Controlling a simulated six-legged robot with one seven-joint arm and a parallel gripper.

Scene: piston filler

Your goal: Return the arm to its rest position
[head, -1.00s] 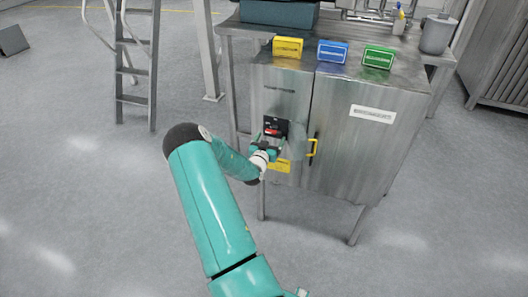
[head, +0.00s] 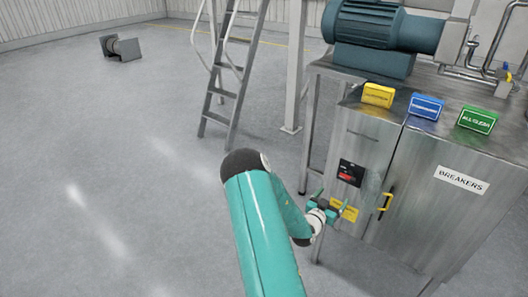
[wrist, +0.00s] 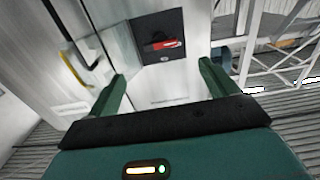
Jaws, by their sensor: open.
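My gripper (head: 332,200) is at the end of my teal arm, in front of the steel breaker cabinet (head: 440,215) and below its black switch panel (head: 350,167). The panel carries a red switch handle (head: 347,176). In the wrist view my gripper (wrist: 163,75) has its two green fingers wide apart with nothing between them. The red switch handle (wrist: 165,44) shows beyond the fingers, apart from them. My gripper partly covers a yellow label (head: 345,210) on the cabinet front in the head view.
Yellow (head: 378,95), blue (head: 426,107) and green (head: 478,119) signs stand on top. A teal motor (head: 375,30) is behind. A ladder (head: 225,80) stands further back.

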